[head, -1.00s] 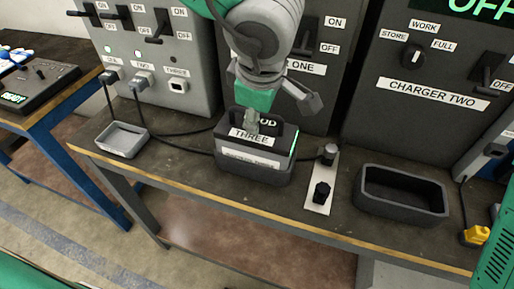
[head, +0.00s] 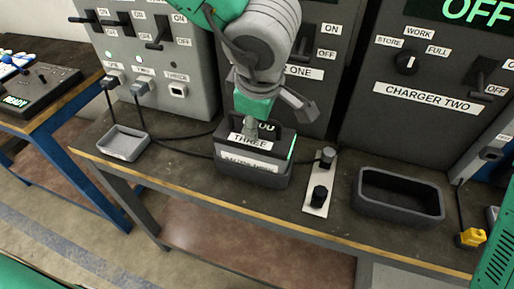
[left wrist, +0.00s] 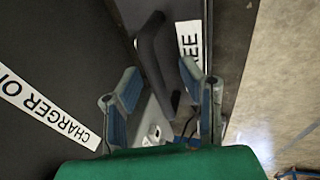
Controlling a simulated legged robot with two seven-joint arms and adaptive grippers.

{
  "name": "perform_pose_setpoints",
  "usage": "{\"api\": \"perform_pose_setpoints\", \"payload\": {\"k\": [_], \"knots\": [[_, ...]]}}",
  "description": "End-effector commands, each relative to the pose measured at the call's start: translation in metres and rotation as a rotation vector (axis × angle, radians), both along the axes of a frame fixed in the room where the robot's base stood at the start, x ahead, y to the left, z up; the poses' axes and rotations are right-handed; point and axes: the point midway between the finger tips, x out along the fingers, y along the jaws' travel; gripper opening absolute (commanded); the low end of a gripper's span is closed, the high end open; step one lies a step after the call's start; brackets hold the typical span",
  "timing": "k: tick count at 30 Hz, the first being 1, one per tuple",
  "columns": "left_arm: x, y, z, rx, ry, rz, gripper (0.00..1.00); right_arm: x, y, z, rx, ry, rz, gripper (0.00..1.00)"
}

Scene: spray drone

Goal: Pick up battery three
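Battery three (head: 282,147), a dark block with a white THREE label and a lit green strip, sits in a grey cradle (head: 230,180) on the bench. The label on the cradle's front is too blurred to read surely. My left gripper (head: 278,117) is over the battery's top, pointing down, with its fingers spread. In the left wrist view, the dark battery handle (left wrist: 153,60) shows beyond and between the parted fingers of my left gripper (left wrist: 158,68). I cannot tell whether they touch it. My right gripper is not in view.
A small grey tray (head: 123,142) stands left of the cradle. Charger two (head: 425,65) and other panels rise behind. Cables lie on the bench. A yellow connector (head: 471,237) is at far right.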

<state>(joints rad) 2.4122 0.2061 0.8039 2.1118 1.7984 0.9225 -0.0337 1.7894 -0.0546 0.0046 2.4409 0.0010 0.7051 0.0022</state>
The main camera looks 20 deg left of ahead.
Motion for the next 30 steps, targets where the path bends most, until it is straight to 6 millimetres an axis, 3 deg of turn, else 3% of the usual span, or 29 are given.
{"api": "perform_pose_setpoints", "payload": {"k": [3,6,17,23,30], "knots": [[0.0,0.001,0.0,-0.001,0.0,0.001,0.31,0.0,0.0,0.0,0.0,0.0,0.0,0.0],[0.0,0.001,0.0,-0.001,0.0,0.001,0.0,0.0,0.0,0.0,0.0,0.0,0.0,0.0],[0.001,0.0,0.003,-0.001,-0.006,0.001,0.0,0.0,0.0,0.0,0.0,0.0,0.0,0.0],[0.001,0.0,0.006,-0.003,-0.009,0.002,0.0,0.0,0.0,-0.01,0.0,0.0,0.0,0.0],[0.001,-0.001,0.053,-0.005,-0.01,0.002,0.0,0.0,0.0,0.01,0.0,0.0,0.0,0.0]]}}
